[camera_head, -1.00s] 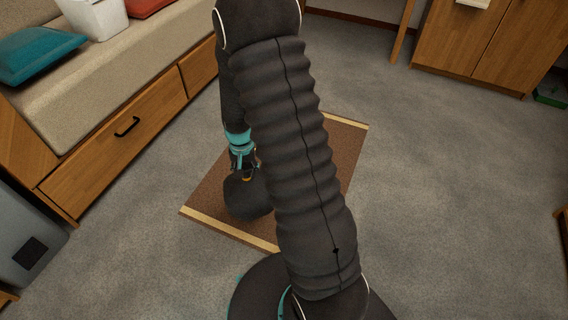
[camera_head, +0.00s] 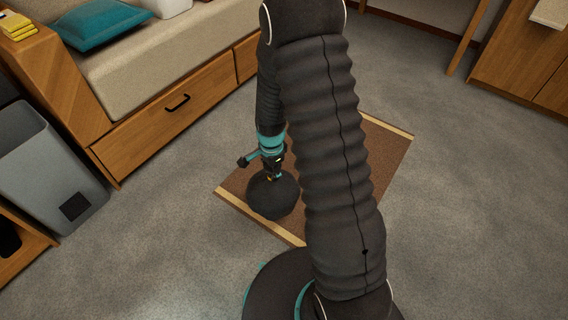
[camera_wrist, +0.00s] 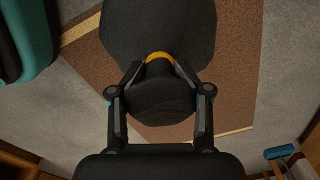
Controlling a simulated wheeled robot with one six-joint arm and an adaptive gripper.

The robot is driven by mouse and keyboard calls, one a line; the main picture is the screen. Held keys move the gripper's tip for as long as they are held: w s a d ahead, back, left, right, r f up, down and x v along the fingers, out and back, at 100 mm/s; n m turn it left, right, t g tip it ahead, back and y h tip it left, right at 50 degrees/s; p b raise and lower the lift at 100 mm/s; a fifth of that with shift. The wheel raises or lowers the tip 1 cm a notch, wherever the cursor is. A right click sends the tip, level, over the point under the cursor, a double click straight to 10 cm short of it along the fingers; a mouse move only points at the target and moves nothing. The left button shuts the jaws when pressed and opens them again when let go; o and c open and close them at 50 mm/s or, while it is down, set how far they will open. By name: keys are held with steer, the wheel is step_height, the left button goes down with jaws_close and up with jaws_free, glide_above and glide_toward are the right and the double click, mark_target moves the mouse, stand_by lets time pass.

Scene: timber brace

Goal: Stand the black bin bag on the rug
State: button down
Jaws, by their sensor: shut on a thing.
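The black bin bag (camera_head: 273,197) is a round dark bag with a yellow band near its neck. My gripper (camera_head: 275,171) is above it, shut on its gathered neck. In the wrist view the bag (camera_wrist: 158,35) fills the upper middle, and my gripper (camera_wrist: 160,95) has a finger on each side of the neck. The brown rug (camera_head: 380,150) with pale yellow end bands lies under and behind the bag. The bag appears upright over the rug's left part. I cannot tell whether its underside touches the rug. My arm hides the rug's middle.
A grey bin (camera_head: 50,165) stands at the left by a wooden shelf. A bench with a drawer (camera_head: 170,115) and a teal cushion (camera_head: 103,25) runs along the back left. A wooden cabinet (camera_head: 520,55) stands back right. The grey floor at right is clear.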

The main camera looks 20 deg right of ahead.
steer(key=w+f, duration=0.2)
steer(key=w, duration=0.1)
steer(key=w+f, duration=0.1)
steer(key=w, duration=0.2)
steer(key=w+d+f, duration=0.1)
steer(key=w+f, duration=0.1)
steer(key=w, duration=0.1)
steer(key=shift+w+d+f, duration=0.1)
steer(key=shift+f, duration=0.2)
steer(key=shift+f+b, duration=0.45)
steer(key=shift+f, duration=1.5)
steer(key=shift+f, duration=0.15)
steer(key=c, duration=0.5)
jaws_free()
